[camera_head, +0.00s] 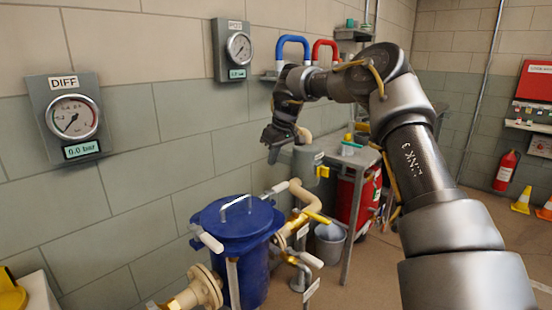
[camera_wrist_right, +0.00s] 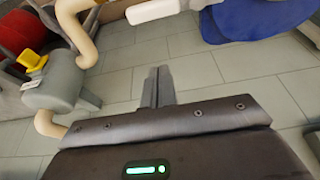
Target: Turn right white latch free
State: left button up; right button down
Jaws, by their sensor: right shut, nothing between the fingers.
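A blue vessel (camera_head: 238,225) with a bare metal handle on its lid stands below my right arm. White latch grips show around it: one on the left (camera_head: 206,238), one at the upper right (camera_head: 274,189) and one at the lower right (camera_head: 312,260). The wrist view shows the blue lid (camera_wrist_right: 262,18) and a white grip (camera_wrist_right: 158,10) at its top edge. My right gripper (camera_head: 272,153) hangs above and beyond the vessel, pointing down. Its fingers (camera_wrist_right: 158,86) are together and empty, apart from every grip. My left gripper is out of view.
A tan pipe and a yellow lever (camera_head: 317,217) are right of the vessel. A grey canister (camera_head: 306,164) stands close to my right gripper. A grey bucket (camera_head: 329,243) and table are behind. Gauges (camera_head: 72,120) hang on the wall. Floor at the right is partly clear.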

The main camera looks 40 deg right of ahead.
aim_at(274, 193)
notch_tip(274, 193, down, 7)
jog(key=s, duration=0.1)
jog(key=shift+s+r, duration=0.15)
jog(key=shift+s, duration=0.15)
jog(key=shift+s+d, duration=0.1)
jog(key=shift+d, duration=0.05)
jog(key=shift+d, duration=0.1)
